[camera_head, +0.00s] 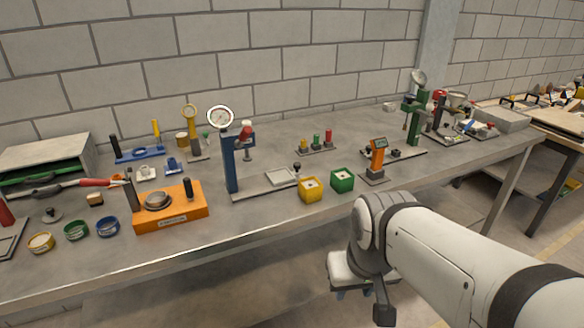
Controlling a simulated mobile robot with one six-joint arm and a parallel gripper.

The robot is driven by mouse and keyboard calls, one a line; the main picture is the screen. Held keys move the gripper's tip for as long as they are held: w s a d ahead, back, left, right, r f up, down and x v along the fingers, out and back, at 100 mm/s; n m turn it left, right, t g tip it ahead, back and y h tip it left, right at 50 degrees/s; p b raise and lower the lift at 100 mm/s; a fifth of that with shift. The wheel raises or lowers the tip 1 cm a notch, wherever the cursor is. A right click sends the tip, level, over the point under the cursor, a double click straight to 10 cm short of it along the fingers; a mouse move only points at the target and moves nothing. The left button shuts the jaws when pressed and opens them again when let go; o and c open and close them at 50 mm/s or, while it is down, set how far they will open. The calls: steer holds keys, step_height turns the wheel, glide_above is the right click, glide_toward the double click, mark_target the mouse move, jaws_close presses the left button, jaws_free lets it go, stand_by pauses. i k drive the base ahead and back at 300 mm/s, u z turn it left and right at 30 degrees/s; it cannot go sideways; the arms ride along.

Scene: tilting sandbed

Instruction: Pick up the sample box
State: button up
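Two small open-topped boxes stand side by side near the front edge of the bench: a yellow box (310,191) and a green box (342,181). Each has a small light item inside. I cannot tell which one is the sample box. My white arm reaches in from the lower right, and its end hangs in front of the bench, below the bench top and apart from both boxes. My gripper (352,292) is mostly hidden behind the arm joint, so its fingers cannot be made out clearly. Nothing is seen held in it.
A blue gauge stand (231,165) rises left of the yellow box. An orange instrument (377,155) stands right of the green box. An orange block (170,208) and several small round dishes sit at left. A green stand (414,120) is farther right.

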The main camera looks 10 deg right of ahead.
mark_target(310, 190)
steer(key=i, duration=1)
